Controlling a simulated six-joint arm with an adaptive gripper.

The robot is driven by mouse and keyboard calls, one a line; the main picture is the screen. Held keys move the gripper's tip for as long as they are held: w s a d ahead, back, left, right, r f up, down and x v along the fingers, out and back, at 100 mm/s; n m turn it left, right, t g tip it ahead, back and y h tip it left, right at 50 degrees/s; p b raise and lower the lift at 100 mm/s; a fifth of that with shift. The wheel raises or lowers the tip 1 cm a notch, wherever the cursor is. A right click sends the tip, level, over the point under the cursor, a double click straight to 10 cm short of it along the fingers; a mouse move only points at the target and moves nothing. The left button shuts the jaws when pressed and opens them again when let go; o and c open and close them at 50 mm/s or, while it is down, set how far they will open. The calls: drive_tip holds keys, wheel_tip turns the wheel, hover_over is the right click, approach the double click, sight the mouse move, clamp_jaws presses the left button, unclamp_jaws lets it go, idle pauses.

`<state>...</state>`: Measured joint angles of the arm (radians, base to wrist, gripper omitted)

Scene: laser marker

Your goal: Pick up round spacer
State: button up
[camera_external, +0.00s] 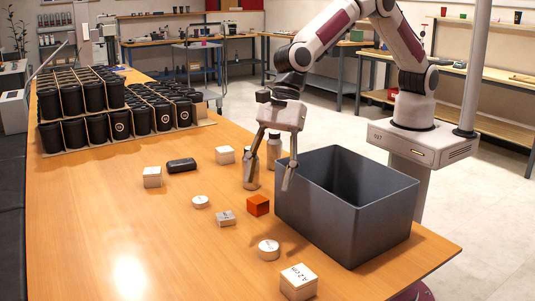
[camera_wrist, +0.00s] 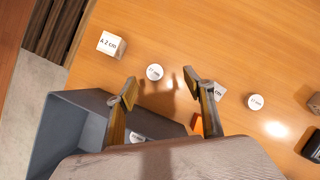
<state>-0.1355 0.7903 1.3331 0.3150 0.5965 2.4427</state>
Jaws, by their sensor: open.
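Two white round spacers lie flat on the table. The nearer one (camera_external: 268,249) is by the marked box; in the wrist view it (camera_wrist: 155,72) shows just beyond and between my fingertips. The other (camera_external: 200,201) lies farther left, and at the right in the wrist view (camera_wrist: 256,101). My gripper (camera_external: 268,182) is open and empty, pointing down above the table beside the bin. In the wrist view its fingers (camera_wrist: 160,87) are spread, with nothing between them. A small white labelled thing (camera_wrist: 138,137) shows in the bin, partly hidden.
The dark open bin (camera_external: 390,212) stands right of my gripper. An orange cube (camera_external: 258,205), a flat white block (camera_external: 225,218) and a marked white box (camera_external: 298,281) stand near.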

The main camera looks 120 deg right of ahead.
approach(269, 245)
drive_tip(key=shift+w+f+g, duration=0.35)
drive_tip(key=shift+f+g, duration=0.05)
drive_tip(key=shift+f, duration=0.25)
drive_tip(key=shift+f, duration=0.1)
drive_tip(key=shift+x, duration=1.2)
drive_tip(key=shift+x, duration=2.6)
drive_tip(key=shift+w+a, duration=0.15)
drive_tip(key=c, duration=1.3)
